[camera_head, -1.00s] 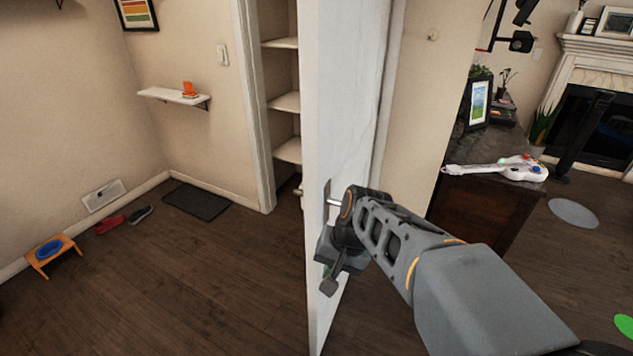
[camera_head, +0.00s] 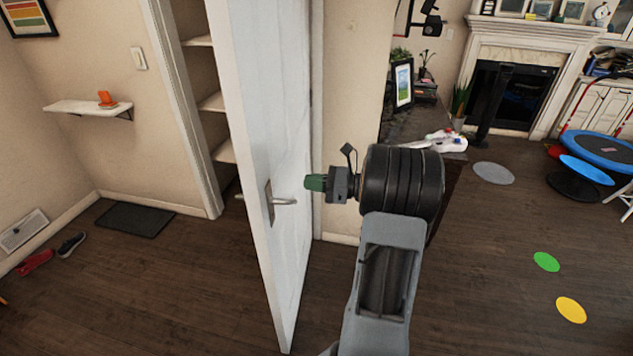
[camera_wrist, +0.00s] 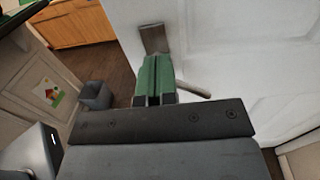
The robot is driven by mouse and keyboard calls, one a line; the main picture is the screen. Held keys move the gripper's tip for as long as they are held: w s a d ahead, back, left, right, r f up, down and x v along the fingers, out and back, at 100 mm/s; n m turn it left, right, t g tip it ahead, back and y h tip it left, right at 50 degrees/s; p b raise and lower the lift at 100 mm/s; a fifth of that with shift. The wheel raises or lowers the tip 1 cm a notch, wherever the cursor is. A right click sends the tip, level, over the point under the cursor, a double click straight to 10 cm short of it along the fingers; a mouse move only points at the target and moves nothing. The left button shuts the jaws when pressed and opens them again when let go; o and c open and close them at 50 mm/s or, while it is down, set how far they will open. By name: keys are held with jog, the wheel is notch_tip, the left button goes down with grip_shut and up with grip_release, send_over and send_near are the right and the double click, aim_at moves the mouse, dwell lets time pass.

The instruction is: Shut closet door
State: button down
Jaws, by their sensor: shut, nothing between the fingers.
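The white closet door (camera_head: 262,110) stands open, edge toward me, in the head view. Its closet opening with shelves (camera_head: 212,101) shows to its left. The door's lever handle (camera_head: 284,201) sticks out on the door's right face. My gripper (camera_head: 314,183) is shut and empty, its green fingertips just right of the handle and pointing left at the door face. A small gap seems to lie between fingertips and door. In the wrist view the shut green fingers (camera_wrist: 155,75) overlap the handle plate and lever (camera_wrist: 192,91); contact cannot be told there.
A dark cabinet with a white guitar-shaped controller (camera_head: 440,142) stands behind my arm. A dark mat (camera_head: 135,219) and shoes (camera_head: 70,244) lie on the left floor. A wall shelf (camera_head: 85,107) juts out at left. Floor right of the door is mostly clear.

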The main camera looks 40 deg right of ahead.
aim_at(268, 179)
jog(key=p+x, duration=0.2)
jog(key=x, duration=0.7)
jog(key=shift+w+a, duration=0.2)
jog(key=shift+a, duration=0.05)
